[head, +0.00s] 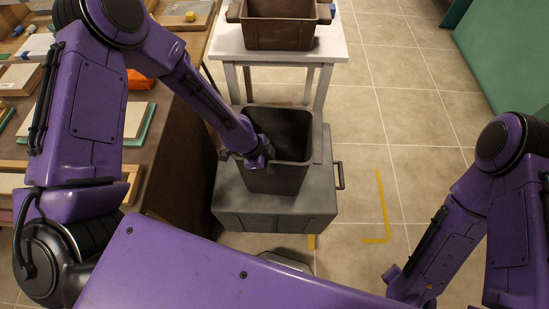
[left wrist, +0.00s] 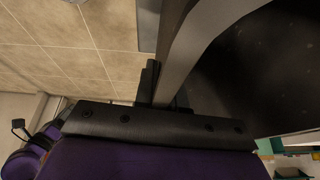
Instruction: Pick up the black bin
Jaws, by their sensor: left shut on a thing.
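The black bin (head: 287,176) stands upright on a grey lidded box in the middle of the head view. It is open at the top and looks empty. My left gripper (head: 258,152) is at the bin's left rim, shut on it. In the left wrist view, the bin's rim (left wrist: 196,40) runs up from between the fingers (left wrist: 165,88), with the dark inside of the bin to the right.
The grey box (head: 277,222) has a handle on its right side. Behind it a white table (head: 338,50) carries a brown crate (head: 280,32). A cluttered workbench (head: 172,130) is on the left. Tiled floor with yellow tape (head: 383,210) is free on the right.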

